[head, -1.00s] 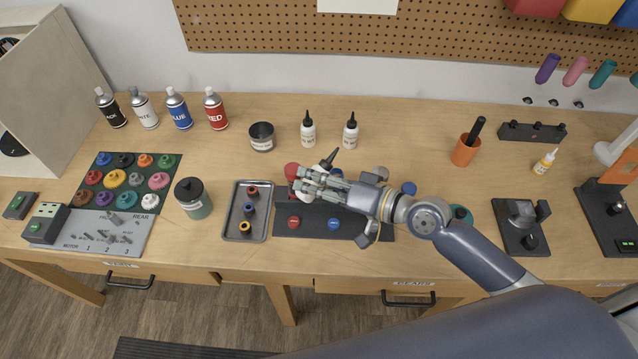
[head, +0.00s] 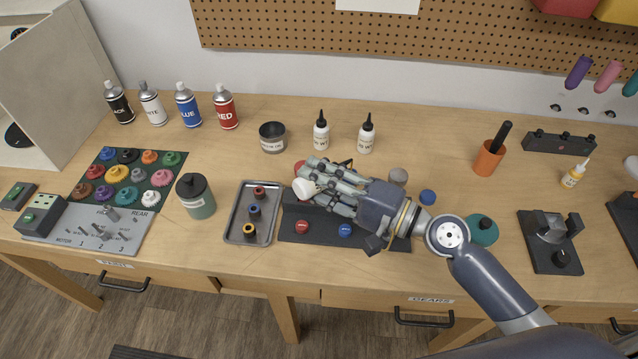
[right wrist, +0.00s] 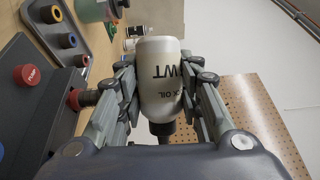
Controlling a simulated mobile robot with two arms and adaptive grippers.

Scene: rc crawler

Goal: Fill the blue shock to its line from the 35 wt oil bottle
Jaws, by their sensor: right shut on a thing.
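My right gripper (head: 322,182) is shut on a white oil bottle (head: 304,188). In the right wrist view the bottle (right wrist: 160,75) sits between the fingers, with upside-down "WT" and "OIL" lettering and its black nozzle towards the palm. The number is not readable. The bottle is tilted, its white base to the left in the head view. It is above the dark stand (head: 290,208), which has a red button (head: 302,226) and a blue button (head: 345,229) in front. The hand hides much of the stand; I cannot make out the blue shock or its line.
Two similar white bottles (head: 321,135) (head: 366,137) stand behind. A grey tray (head: 234,228) with ringed parts lies left of the stand, beside a green jar (head: 196,197). A teal round object (head: 482,230) lies right of my wrist. The table's front edge is close.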

